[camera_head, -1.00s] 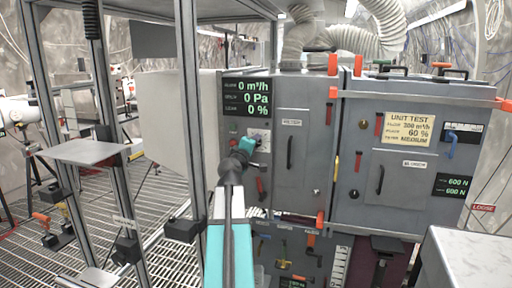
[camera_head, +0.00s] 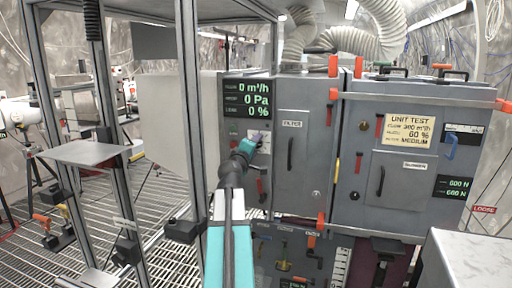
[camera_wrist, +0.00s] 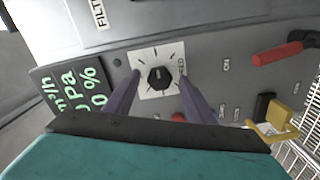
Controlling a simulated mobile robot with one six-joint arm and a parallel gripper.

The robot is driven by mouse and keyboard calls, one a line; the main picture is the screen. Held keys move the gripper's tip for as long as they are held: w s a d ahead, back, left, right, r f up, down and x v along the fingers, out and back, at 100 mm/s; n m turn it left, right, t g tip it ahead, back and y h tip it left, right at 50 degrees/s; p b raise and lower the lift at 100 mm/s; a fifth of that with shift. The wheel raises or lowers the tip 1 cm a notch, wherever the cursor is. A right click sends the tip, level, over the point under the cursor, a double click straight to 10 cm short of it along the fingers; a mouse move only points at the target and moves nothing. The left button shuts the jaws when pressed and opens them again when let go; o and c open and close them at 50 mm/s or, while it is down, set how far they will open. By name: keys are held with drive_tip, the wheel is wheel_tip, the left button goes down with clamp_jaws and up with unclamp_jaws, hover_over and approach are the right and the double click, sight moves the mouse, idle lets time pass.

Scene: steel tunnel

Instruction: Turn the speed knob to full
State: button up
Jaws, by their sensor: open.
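The speed knob (camera_wrist: 160,77) is a black knob on a white square dial plate with tick marks, on the grey cabinet front. In the head view the dial plate (camera_head: 262,140) shows just beyond my gripper (camera_head: 250,142), which hides part of it. In the wrist view the two dark fingers of my gripper (camera_wrist: 152,100) are open, one on each side of the knob and apart from it. The display (camera_head: 247,99) above the knob reads 0 m³/h, 0 Pa and 0 %; it also shows in the wrist view (camera_wrist: 75,95).
A red handle (camera_wrist: 285,50) and a yellow clasp (camera_wrist: 275,130) are near the knob on the panel. The filter door (camera_head: 305,140) is right of it. A yellow unit test sign (camera_head: 408,130) is on the right cabinet. Frame posts (camera_head: 190,90) stand left of my arm.

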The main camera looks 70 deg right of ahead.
drive_tip(key=a+b, duration=0.8)
drive_tip(key=a, duration=0.5)
drive_tip(key=shift+s+a, duration=0.15)
drive_tip(key=shift+s, duration=0.25)
idle(0.3)
idle(0.8)
